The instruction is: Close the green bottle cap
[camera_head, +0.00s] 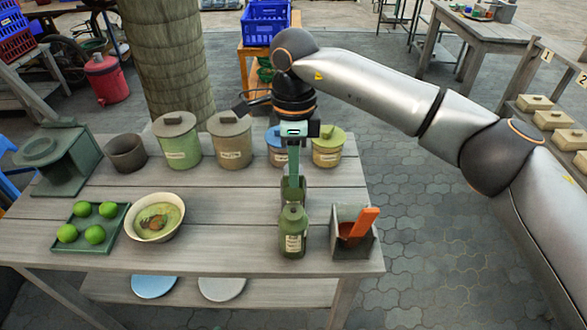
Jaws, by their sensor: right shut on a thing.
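A green bottle (292,238) with a pale label stands upright on the wooden table near its front edge. My right gripper (293,196) points down directly above and around the bottle's neck in the picture. It is shut on the green bottle cap, which is mostly hidden by the fingers and hard to tell from the bottle's top. I cannot tell whether the cap touches the bottle's mouth. My left gripper is not in view.
A grey box (365,243) with an orange-handled tool stands right of the bottle. A bowl (157,235) and a tray (112,243) with green fruit lie left. Lidded canisters (230,145) line the back. The table between bowl and bottle is clear.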

